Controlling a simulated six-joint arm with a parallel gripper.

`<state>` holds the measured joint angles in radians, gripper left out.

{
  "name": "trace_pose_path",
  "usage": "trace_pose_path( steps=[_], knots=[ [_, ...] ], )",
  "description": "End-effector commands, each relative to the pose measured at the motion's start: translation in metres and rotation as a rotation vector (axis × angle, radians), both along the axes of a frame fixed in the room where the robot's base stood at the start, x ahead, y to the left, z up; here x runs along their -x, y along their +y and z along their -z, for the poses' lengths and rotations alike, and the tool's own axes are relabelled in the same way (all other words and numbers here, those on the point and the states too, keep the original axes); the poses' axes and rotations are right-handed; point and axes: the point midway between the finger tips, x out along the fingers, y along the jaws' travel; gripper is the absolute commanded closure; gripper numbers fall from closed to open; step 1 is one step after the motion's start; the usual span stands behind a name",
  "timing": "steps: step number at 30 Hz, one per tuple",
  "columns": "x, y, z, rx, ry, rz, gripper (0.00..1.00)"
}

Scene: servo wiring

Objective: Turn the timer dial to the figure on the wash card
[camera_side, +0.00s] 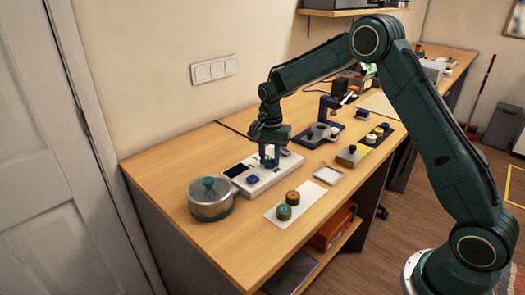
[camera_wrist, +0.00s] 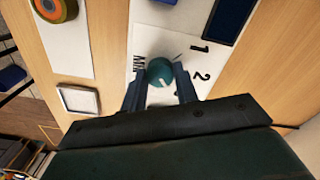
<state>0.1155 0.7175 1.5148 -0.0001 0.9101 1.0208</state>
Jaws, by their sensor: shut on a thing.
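The timer dial (camera_wrist: 160,70) is a round teal knob with a white mark that points toward the lower right in the wrist view. It sits on a white panel (camera_wrist: 183,108) with a printed 1 and 2 to its right and small lettering to its left. My gripper (camera_side: 269,160) is over this panel (camera_side: 262,182) in the side view, fingers down. In the wrist view its two fingers stand on either side of the dial, shut on it. Other figures around the dial are hidden by my fingers or out of frame. I cannot make out a wash card in either view.
A lidded metal pot (camera_side: 210,200) stands left of the panel. Two round coloured pieces lie on a white strip (camera_side: 309,199) in front. The near-left tabletop is clear.

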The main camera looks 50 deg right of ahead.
Motion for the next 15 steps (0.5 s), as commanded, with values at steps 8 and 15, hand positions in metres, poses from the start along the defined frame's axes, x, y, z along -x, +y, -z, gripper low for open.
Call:
trace_pose_path(
  steps=[8, 15],
  knots=[
    [-0.0011, -0.0004, -0.0018, 0.001, -0.005, 0.0, 0.53],
    [-0.0004, -0.0002, -0.0008, 0.0, -0.002, -0.001, 0.48]
  ],
)
